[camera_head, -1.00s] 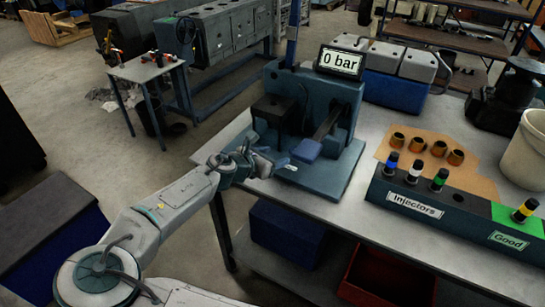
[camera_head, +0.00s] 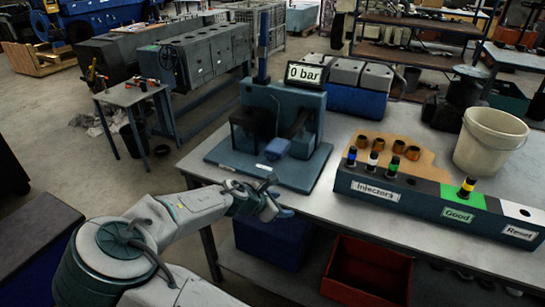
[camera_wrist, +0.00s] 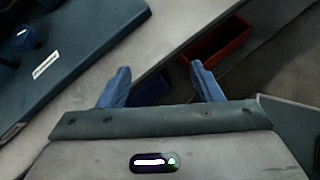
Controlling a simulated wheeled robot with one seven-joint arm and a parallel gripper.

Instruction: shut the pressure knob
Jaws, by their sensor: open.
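The blue-green pressure tester (camera_head: 275,125) stands on the bench with its display (camera_head: 306,74) reading "0 bar". A lever with a blue handle (camera_head: 278,148) points forward over its base plate. A small blue knob-like part (camera_wrist: 28,38) shows at the upper left of the wrist view, near a white label (camera_wrist: 46,67). I cannot tell surely whether it is the pressure knob or the lever's end. My gripper (camera_head: 281,203) is just in front of the base plate, near the bench's front edge. In the wrist view its blue fingers (camera_wrist: 160,68) are apart with nothing between them.
An injector rack (camera_head: 400,190) and a white bucket (camera_head: 490,140) stand to the right on the bench (camera_head: 480,250). Several brass-coloured cups (camera_head: 385,143) sit behind the rack. A red bin (camera_head: 368,270) and a blue box (camera_head: 268,240) lie below the bench edge.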

